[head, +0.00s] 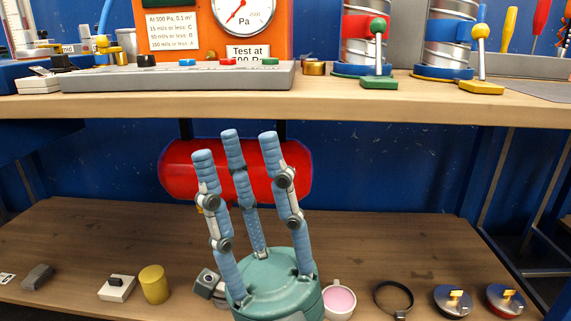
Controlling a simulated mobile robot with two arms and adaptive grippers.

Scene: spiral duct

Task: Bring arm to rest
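My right gripper (236,150) is in the lower middle of the head view. Its teal palm is at the bottom and its three blue fingers point up, spread apart and nearly straight. It is open, with nothing between the fingers. The fingertips show in front of a red tank (180,172) below the upper bench top. The fingers partly hide the tank. My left gripper is not in view.
The upper bench (330,104) holds an orange gauge box (285,35), a grey button panel (180,78) and metal ducts (448,55). The lower shelf (80,240) holds a yellow cylinder (154,284), a pink-filled cup (339,300), a black ring clamp (394,298) and round caps (453,300).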

